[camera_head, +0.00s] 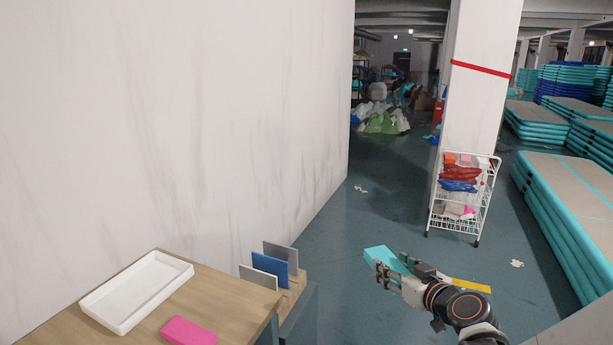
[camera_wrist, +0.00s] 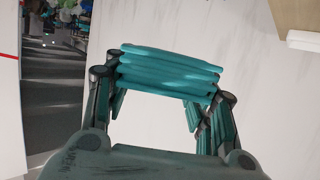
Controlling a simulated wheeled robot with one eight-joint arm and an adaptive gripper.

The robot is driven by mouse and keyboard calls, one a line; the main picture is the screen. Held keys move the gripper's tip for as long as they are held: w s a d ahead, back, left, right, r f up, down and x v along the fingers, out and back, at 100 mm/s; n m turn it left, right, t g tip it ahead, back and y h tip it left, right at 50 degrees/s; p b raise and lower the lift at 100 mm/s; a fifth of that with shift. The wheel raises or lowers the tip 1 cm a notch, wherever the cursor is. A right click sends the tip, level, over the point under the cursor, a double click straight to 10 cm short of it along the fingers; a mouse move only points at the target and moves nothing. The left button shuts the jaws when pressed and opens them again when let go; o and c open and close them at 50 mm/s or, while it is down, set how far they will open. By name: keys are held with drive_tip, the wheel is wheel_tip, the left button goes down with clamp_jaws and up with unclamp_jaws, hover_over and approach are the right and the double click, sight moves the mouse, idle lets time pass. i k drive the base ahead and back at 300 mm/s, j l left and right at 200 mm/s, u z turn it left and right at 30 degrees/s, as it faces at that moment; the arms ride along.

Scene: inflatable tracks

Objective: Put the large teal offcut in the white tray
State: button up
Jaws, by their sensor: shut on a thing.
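The large teal offcut (camera_head: 381,257) is held in my gripper (camera_head: 393,275), off to the right of the wooden table and clear of it. In the wrist view the teal offcut (camera_wrist: 168,72) spans the space between the two fingers of my gripper (camera_wrist: 160,95), which are shut on its ends. The white tray (camera_head: 136,291) sits on the table at the lower left, and its inside looks empty. In the wrist view a pale edge, perhaps the tray's (camera_wrist: 305,41), shows at the upper right.
On the wooden table (camera_head: 215,290), a pink piece (camera_head: 189,331) lies right of the tray. A rack with grey and blue upright panels (camera_head: 270,268) stands at the table's right edge. A yellow piece (camera_head: 470,286) shows behind my arm. A white trolley (camera_head: 461,199) stands farther back.

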sight(134, 296)
drive_tip(key=k+u, duration=0.1)
drive_tip(key=u, duration=1.55)
